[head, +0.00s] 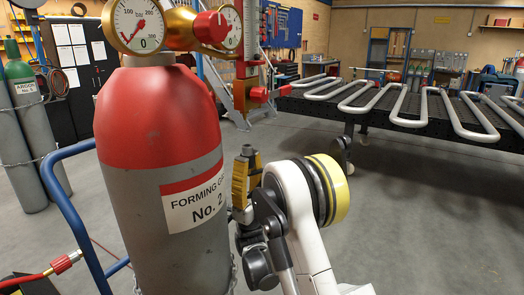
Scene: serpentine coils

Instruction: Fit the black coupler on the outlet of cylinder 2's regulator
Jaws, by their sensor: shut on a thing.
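Cylinder 2 (160,140) stands upright in the left half of the head view, grey with a red shoulder and a "FORMING GAS No. 2" label. Its brass regulator (182,28) has two round gauges and a red knob. To its right is an upright flowmeter (246,50) with a red fitting (262,94) at its foot; which part is the outlet is not clear. My gripper (246,172) is right of the cylinder, below that fitting and apart from it. It is shut on a small dark piece, apparently the black coupler (248,151), mostly hidden by the yellow-and-black fingers.
A blue trolley frame (62,205) and a red hose with a red coupler (64,263) are at lower left. Grey argon cylinders (28,130) stand behind. A black table (400,112) with serpentine tubes is at back right. The floor at right is clear.

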